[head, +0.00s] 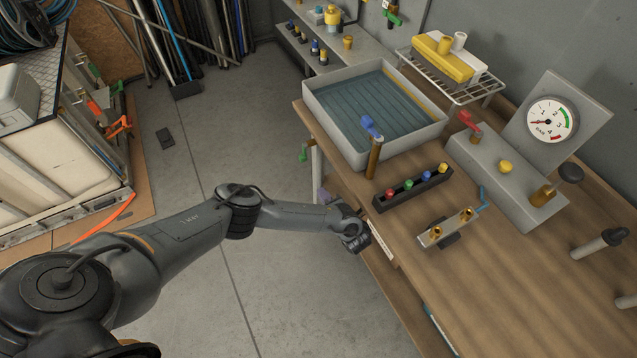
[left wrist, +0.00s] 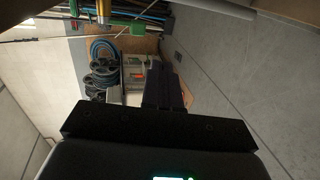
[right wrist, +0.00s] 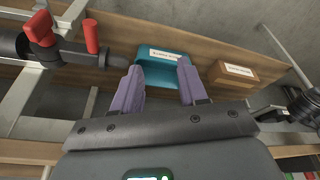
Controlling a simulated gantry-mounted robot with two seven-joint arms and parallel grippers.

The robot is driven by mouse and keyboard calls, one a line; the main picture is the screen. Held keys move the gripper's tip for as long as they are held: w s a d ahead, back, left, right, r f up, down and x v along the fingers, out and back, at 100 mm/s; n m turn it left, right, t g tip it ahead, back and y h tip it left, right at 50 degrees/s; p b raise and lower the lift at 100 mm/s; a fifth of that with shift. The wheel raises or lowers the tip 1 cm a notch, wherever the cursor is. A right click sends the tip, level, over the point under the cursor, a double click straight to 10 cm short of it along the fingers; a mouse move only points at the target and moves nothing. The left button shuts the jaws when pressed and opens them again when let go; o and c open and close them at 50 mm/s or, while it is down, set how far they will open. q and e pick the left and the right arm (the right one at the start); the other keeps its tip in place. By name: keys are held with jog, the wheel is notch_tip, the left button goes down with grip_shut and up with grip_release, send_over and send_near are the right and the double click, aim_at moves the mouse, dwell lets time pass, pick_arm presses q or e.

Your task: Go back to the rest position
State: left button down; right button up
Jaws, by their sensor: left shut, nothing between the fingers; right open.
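My left arm reaches in from the left in the head view. Its small gripper (head: 324,196) is beside the workbench's (head: 490,275) near left edge, partly hidden by the wrist. In the left wrist view the dark fingers of the left gripper (left wrist: 165,88) are together with nothing between them. My right gripper (right wrist: 160,68) shows only in the right wrist view. The right arm is outside the head view.
The bench holds a grey water tray (head: 435,130), a strip of coloured knobs (head: 412,190), a brass fitting (head: 445,232) and a gauge panel (head: 555,110). A red-handled valve (right wrist: 45,35) is left of my right fingers. Open floor (head: 240,150) lies left of the bench.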

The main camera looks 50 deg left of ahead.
pick_arm(q)
jog(key=s+d+f+m+g+h, duration=0.1)
jog(key=s+d+f, duration=0.2)
jog(key=s+f, duration=0.45)
jog(key=s+d+f+g+h, duration=0.1)
jog(key=s+d+f, duration=0.35)
jog(key=s, duration=0.55)
jog(key=s+d+r+n+g+h+p, duration=0.15)
jog(key=s+d+n+g+h, duration=0.55)
jog(key=s+d, duration=1.1)
jog(key=w+a+r+n+t+h, duration=0.2)
jog(key=w+a+r+n+t, duration=0.15)
jog(key=r+n, duration=0.6)
jog(key=w+a+r+n+t+h, duration=0.2)
jog(key=w+a+r+n, duration=0.3)
jog(key=n, duration=0.7)
jog(key=w+a+r+n+t+h, duration=0.2)
jog(key=a+r+n+t, duration=0.1)
jog(key=r+n, duration=0.6)
notch_tip(320, 180, up, 37)
jog(key=p, duration=3.9)
jog(key=shift+d+n, duration=0.3)
jog(key=shift+n, duration=0.15)
